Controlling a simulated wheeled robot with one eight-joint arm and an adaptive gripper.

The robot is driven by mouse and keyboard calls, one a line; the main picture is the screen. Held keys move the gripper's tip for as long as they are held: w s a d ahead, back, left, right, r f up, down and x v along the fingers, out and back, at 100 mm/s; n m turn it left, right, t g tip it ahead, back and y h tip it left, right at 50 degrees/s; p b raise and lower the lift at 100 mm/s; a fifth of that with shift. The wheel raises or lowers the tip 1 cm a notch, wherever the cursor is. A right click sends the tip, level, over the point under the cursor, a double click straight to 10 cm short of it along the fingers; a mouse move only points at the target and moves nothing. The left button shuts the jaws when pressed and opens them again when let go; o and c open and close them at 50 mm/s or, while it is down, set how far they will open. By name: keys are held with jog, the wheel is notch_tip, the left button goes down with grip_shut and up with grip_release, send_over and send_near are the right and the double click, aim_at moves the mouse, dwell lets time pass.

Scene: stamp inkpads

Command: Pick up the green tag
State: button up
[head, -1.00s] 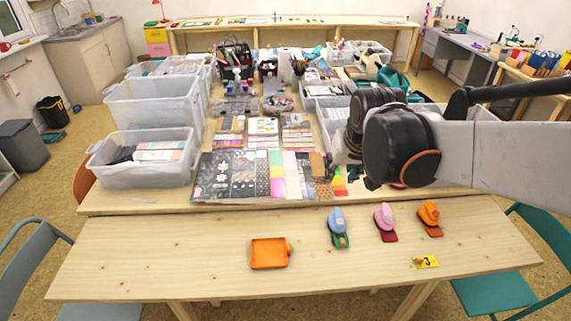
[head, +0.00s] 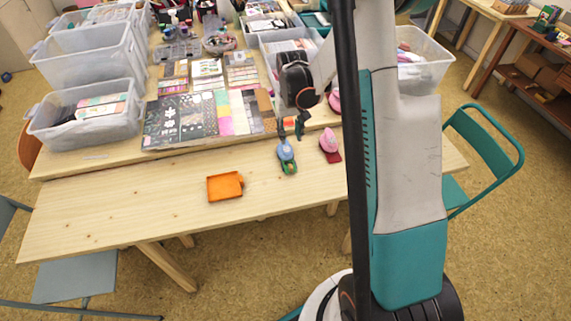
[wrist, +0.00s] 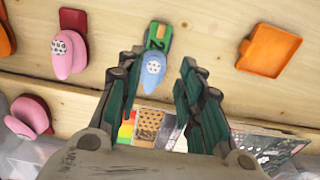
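The green tag (wrist: 158,37), marked with a 2, lies under or against the head of a blue punch-like stamp (wrist: 152,75) on the near table. In the head view the green tag (head: 290,168) shows at the front end of the blue stamp (head: 286,150). My gripper (wrist: 162,62) is open and empty, its two dark green fingers on either side of the blue stamp in the wrist view. In the head view my gripper (head: 289,126) hangs just behind the stamp. I cannot tell its exact height above the table.
A pink stamp (head: 329,140) with a red pad stands to the right in the head view. An orange tray (head: 224,187) lies to the left. The back table holds paper sheets (head: 182,121) and clear bins (head: 85,118). The near table's left part is clear.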

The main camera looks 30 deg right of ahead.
jog(key=f, duration=0.2)
jog(key=b, duration=0.3)
send_near(290, 162)
jog(key=shift+s+a+f, duration=0.3)
jog(key=shift+s+a, duration=0.05)
jog(key=shift+s, duration=0.25)
jog(key=shift+s+a+f, duration=0.3)
jog(key=shift+s, duration=0.25)
jog(key=shift+s+a+f+b, duration=0.1)
jog(key=shift+f+b, duration=0.75)
jog(key=shift+f, duration=1.8)
jog(key=shift+c, duration=0.5)
jog(key=c, duration=0.7)
